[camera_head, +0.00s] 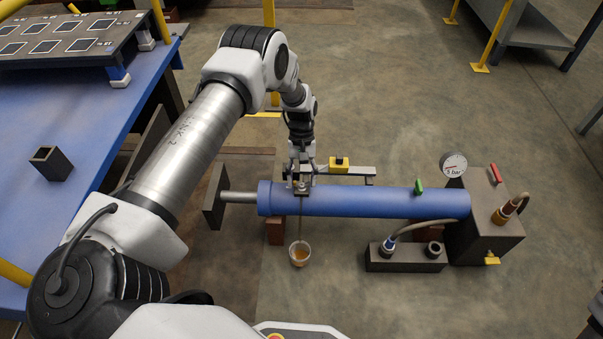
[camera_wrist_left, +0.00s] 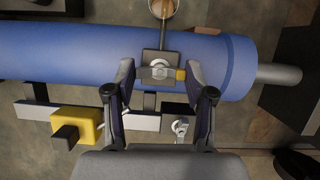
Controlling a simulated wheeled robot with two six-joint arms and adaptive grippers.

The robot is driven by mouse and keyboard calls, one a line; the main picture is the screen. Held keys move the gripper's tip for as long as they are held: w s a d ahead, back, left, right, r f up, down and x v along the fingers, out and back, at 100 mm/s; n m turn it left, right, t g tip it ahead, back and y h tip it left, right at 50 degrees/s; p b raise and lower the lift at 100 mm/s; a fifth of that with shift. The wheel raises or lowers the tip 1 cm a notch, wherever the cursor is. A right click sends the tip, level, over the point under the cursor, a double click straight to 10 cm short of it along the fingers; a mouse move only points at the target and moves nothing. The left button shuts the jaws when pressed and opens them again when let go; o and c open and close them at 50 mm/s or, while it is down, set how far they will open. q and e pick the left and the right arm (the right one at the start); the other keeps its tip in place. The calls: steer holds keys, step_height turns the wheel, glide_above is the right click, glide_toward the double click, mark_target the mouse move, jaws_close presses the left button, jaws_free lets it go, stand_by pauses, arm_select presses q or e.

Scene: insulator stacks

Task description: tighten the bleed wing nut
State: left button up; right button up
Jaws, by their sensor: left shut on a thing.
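The bleed wing nut (camera_wrist_left: 158,73) sits on a small dark block on top of the blue cylinder (camera_head: 375,202). It is a grey bar with a round centre and a yellow end. My left gripper (camera_head: 302,184) reaches down over the cylinder's left part. In the left wrist view, the fingers of my left gripper (camera_wrist_left: 160,76) are on either side of the wing nut, closed on its two ends. In the head view the gripper mostly hides the nut. A cup (camera_head: 300,254) with amber liquid stands below a thin tube from the block. My right gripper is out of view.
A flat bar with a yellow block (camera_head: 339,163) lies behind the cylinder. A gauge (camera_head: 454,164) reading in bar and a dark pump box (camera_head: 487,240) stand at its right end. A blue table (camera_head: 60,130) fills the left side.

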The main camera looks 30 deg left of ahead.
arm_select(q)
steer(key=shift+m, duration=0.4)
steer(key=o, duration=1.2)
steer(key=shift+c, duration=0.2)
steer(key=v, duration=1.2)
steer(key=shift+d, duration=0.15)
